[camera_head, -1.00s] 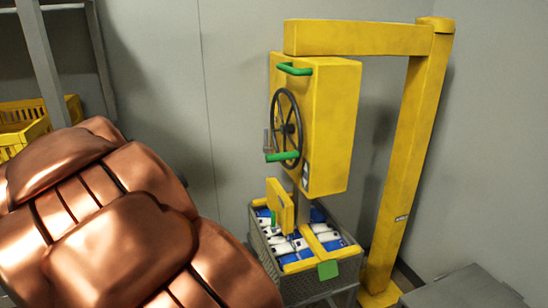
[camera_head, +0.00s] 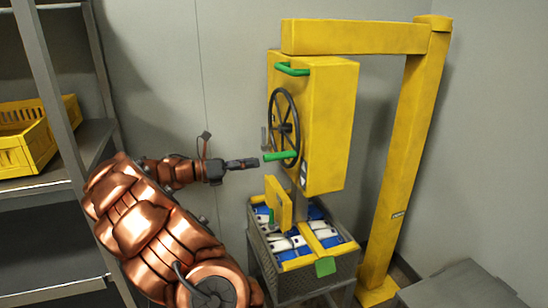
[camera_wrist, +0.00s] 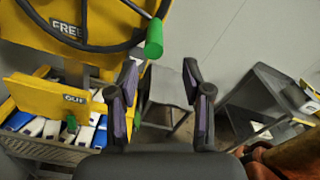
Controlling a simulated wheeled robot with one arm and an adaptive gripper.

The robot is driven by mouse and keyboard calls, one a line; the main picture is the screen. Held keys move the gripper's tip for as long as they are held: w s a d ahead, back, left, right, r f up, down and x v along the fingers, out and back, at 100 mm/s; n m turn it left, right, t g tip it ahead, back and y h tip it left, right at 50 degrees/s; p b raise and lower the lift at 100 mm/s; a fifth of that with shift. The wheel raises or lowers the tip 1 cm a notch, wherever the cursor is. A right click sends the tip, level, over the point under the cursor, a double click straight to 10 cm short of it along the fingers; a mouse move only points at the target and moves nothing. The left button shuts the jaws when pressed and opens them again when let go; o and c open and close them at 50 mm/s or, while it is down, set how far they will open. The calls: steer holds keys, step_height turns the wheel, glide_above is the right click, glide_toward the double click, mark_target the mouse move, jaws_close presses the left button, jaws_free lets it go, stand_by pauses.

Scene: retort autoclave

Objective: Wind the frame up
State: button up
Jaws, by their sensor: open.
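A yellow hoist box (camera_head: 332,130) hangs from a yellow post and beam. On its left face is a dark handwheel (camera_head: 284,122) with a green crank handle (camera_head: 281,156) low on its rim. Below it, the yellow frame (camera_head: 312,232) sits in a grey crate (camera_head: 322,282) of blue and white packs. My gripper (camera_head: 256,163) is just left of the green handle, apart from it. In the wrist view, my gripper (camera_wrist: 160,85) is open and empty, with the green handle (camera_wrist: 154,38) ahead of and above the fingertips.
A grey shelf (camera_head: 60,190) with a yellow basket (camera_head: 28,138) stands left of my arm. The yellow post (camera_head: 408,160) and a grey surface (camera_head: 460,288) are at the right. A yellow plate (camera_head: 280,203) is below the handle.

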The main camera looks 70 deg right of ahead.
mark_target(274, 158)
steer(key=x, duration=0.2)
steer(key=p+x, duration=0.1)
steer(key=x, duration=0.4)
steer(key=shift+w+d+r+p, duration=0.1)
steer(key=shift+w+d+p, duration=0.15)
steer(key=shift+w+p, duration=0.1)
steer(key=shift+s+d, duration=0.45)
steer(key=shift+c, duration=0.3)
jaws_close()
